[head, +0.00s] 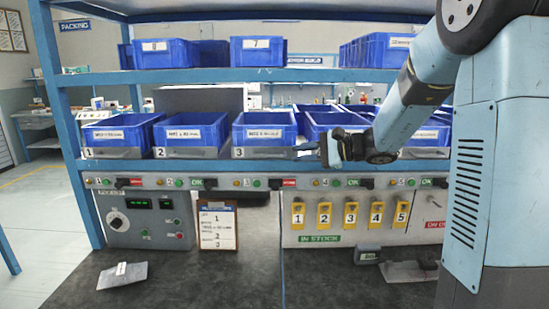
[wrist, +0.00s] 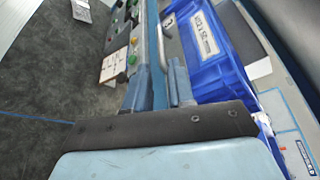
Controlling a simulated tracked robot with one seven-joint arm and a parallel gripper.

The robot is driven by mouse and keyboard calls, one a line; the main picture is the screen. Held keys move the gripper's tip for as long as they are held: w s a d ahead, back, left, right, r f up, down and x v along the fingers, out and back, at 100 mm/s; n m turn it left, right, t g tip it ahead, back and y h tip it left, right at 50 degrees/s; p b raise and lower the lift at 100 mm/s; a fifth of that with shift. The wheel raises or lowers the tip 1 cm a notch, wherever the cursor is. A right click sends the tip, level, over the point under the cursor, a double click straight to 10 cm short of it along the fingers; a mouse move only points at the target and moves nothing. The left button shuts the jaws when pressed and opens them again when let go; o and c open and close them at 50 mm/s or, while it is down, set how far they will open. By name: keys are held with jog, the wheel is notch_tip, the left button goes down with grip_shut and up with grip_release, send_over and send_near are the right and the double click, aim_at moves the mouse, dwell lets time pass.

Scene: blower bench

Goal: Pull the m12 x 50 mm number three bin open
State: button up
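The number three bin (head: 265,132) is blue, with a white label on its front, and stands on the lower shelf behind a grey plate marked 3 (head: 239,153). My gripper (head: 306,150) is at the bin's right front corner, pointing left along the shelf edge. In the wrist view, a labelled blue bin (wrist: 226,68) lies just right of the gripper (wrist: 160,86), whose two fingers stand apart. The light blue shelf edge shows between them, and I see nothing gripped. Whether a finger touches the bin or shelf, I cannot tell.
Bins one (head: 123,133) and two (head: 190,132) stand to the left; more blue bins stand to the right, partly behind my arm. A rail of buttons (head: 210,183) runs below the shelf. The dark bench top (head: 200,285) is mostly clear.

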aim_at(274, 156)
jog(key=x, duration=1)
jog(key=shift+a+f, duration=0.1)
jog(key=shift+a, duration=0.05)
jog(key=shift+c, duration=0.4)
grip_shut()
